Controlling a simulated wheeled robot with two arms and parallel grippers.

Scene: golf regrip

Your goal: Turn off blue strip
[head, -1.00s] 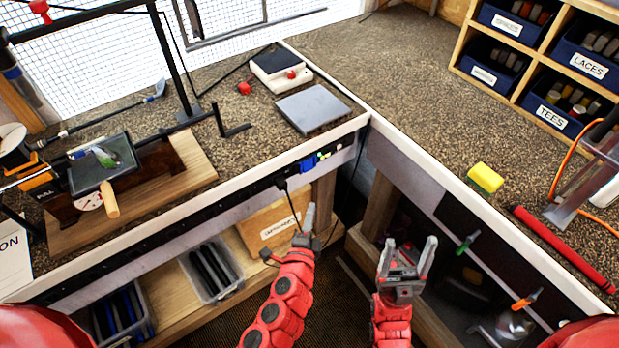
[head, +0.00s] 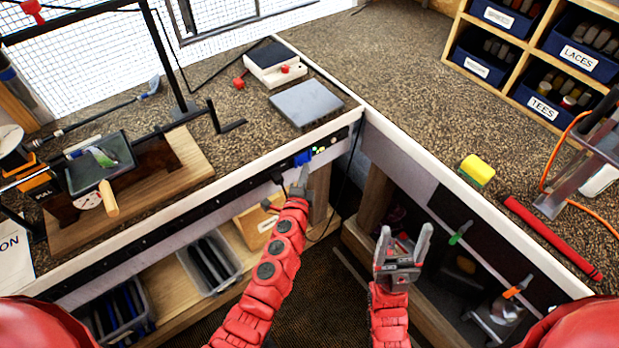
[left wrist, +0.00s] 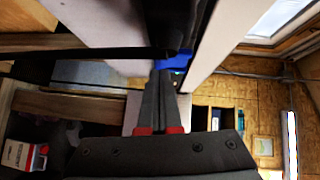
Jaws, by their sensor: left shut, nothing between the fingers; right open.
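A long black strip (head: 200,210) runs along the front face of the left bench. A blue block (head: 302,158) sits near its right end, with small greenish lights (head: 319,150) beside it. My left gripper (head: 303,170) is shut and empty, its tips just below the blue block. In the left wrist view, the fingertips (left wrist: 168,76) point at the blue block (left wrist: 174,60), partly hidden; I cannot tell whether they touch. My right gripper (head: 404,240) is open and empty, in front of the right bench.
The bench edge (head: 235,185) overhangs just above the strip. A grey bin (head: 211,268) stands on the shelf below. A yellow sponge (head: 477,170) lies on the right bench.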

